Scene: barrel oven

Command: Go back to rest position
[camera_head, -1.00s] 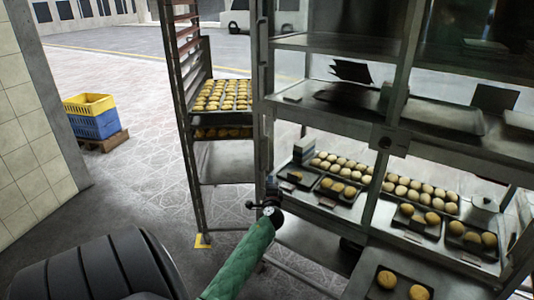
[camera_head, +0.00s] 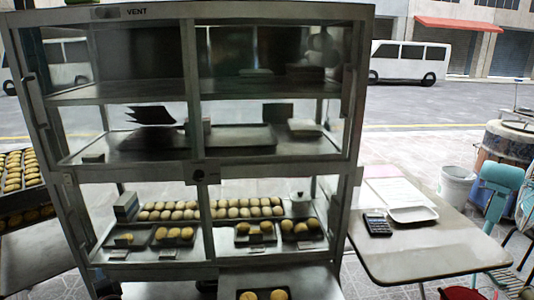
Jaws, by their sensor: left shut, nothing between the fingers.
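My left gripper (camera_head: 106,287) shows only as a small dark shape at the bottom edge, by the lower left corner of the display cabinet. It is shut and empty. Most of my left arm is out of the picture. My right gripper is not in view.
The metal and glass display cabinet (camera_head: 191,82) fills the middle, with buns and trays on its lower shelf. A bun rack (camera_head: 35,255) stands at the left. A table (camera_head: 425,250) with a calculator (camera_head: 377,225) and white tray (camera_head: 413,214) stands right, near a teal chair (camera_head: 500,178).

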